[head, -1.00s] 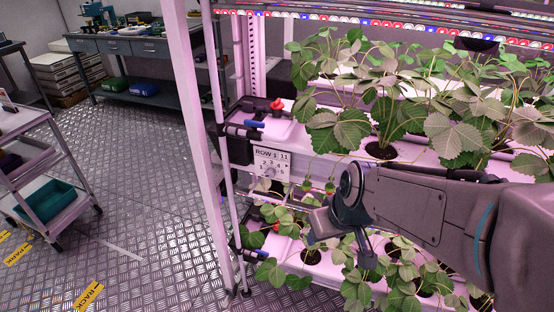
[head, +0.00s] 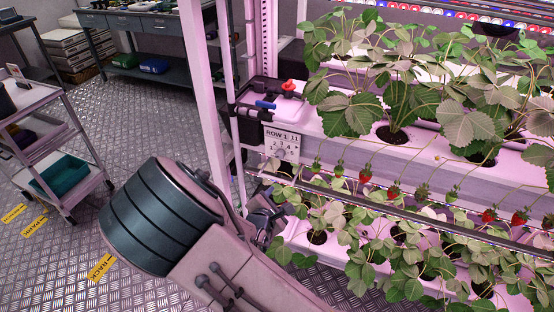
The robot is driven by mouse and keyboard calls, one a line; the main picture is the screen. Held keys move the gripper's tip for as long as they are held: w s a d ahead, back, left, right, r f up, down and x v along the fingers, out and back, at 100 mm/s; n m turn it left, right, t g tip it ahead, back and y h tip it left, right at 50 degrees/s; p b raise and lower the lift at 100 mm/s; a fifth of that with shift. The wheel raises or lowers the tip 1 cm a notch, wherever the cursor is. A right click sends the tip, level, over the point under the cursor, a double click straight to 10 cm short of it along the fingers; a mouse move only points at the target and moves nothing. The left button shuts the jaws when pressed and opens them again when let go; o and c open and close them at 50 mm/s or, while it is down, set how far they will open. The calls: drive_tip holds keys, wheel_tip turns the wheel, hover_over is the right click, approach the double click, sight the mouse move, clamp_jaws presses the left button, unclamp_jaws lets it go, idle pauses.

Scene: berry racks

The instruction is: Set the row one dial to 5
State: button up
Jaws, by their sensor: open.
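The row one dial (head: 280,153) is a small round knob on a white plate (head: 294,139) marked "ROW 1" with numbers around it. The plate is fixed to the left end of the upper planting channel. The dial's pointer is too small to read. My gripper (head: 272,216) is below and slightly left of the plate, beside the lower row. It is open, apart from the dial, and partly hidden behind my arm and leaves. Nothing shows between its fingers.
A red knob (head: 288,86) and a blue-handled valve (head: 265,104) sit above the plate. A white rack post (head: 207,110) stands left of it. Strawberry plants (head: 395,105) and hanging berries crowd the right. A cart (head: 62,150) stands on the open floor at left.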

wheel_tip(320, 180, up, 4)
drive_tip(key=a+n+t, duration=0.3)
drive_tip(key=n+t, duration=0.2)
drive_tip(key=n, duration=0.1)
drive_tip(key=p, duration=0.1)
approach(279, 156)
drive_tip(key=w, duration=0.2)
drive_tip(key=w+d, duration=0.1)
drive_tip(key=w, duration=0.5)
drive_tip(key=shift+d, duration=0.3)
drive_tip(key=shift+c, duration=0.4)
drive_tip(key=c, duration=0.9)
drive_tip(key=shift+a, duration=0.1)
